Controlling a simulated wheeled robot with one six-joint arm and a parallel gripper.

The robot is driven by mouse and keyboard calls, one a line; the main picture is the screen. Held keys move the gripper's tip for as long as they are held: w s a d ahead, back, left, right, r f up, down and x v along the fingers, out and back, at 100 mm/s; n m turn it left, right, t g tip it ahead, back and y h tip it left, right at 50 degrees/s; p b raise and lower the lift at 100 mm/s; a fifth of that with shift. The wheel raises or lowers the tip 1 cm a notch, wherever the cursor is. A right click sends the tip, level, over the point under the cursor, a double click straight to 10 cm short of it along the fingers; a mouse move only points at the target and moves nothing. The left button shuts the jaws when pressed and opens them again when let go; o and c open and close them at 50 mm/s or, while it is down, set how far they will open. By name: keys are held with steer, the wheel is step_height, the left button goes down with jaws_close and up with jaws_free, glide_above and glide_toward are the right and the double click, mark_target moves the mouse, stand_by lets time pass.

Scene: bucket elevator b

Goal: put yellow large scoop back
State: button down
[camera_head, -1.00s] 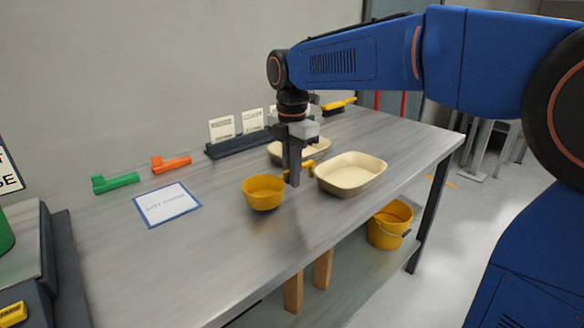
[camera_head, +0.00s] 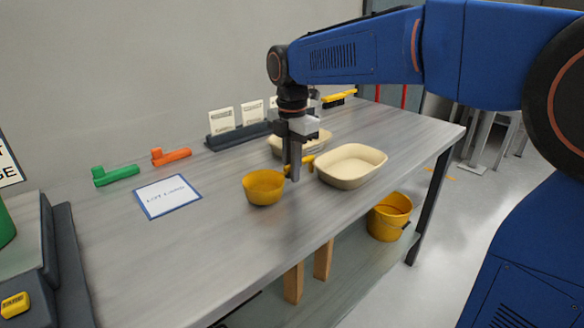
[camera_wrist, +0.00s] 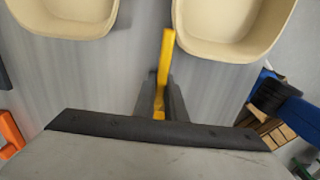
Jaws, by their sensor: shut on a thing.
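The yellow large scoop (camera_head: 264,187) has a round bowl and a handle, and is at the middle of the grey workbench, near its front edge. My gripper (camera_head: 292,174) points down and is shut on the scoop's handle, to the right of the bowl. In the wrist view the yellow handle (camera_wrist: 164,70) runs up from between the fingers (camera_wrist: 160,105), and the bowl is hidden. I cannot tell whether the bowl touches the bench top.
A cream tray (camera_head: 350,166) stands just right of my gripper, another (camera_head: 277,146) behind it. Green (camera_head: 115,175) and orange (camera_head: 171,156) pieces and a label sheet (camera_head: 168,196) lie left. A card holder (camera_head: 238,134) stands behind. A yellow bucket (camera_head: 389,216) is on the lower shelf.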

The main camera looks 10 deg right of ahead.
steer(key=shift+f, duration=0.25)
steer(key=c, duration=1.7)
jaws_free()
steer(key=shift+c, duration=0.2)
step_height(320, 180, up, 17)
steer(key=s+d+f+m+t, duration=0.2)
steer(key=s+d+f+m, duration=0.8)
steer(key=s+d+m, duration=0.3)
steer(key=s+d+f+m+t, duration=0.1)
steer(key=s+d+f+m, duration=0.2)
steer(key=s+f+m, duration=0.3)
steer(key=s+d+f+m+t, duration=0.1)
steer(key=s+d+f+m, duration=0.2)
steer(key=f, duration=0.7)
steer(key=s+m, duration=0.2)
steer(key=s, duration=0.1)
steer(key=shift+s+d+f+m+t, duration=0.3)
steer(key=shift+d+f+m+t, duration=0.05)
steer(key=shift+f+m+t, duration=0.05)
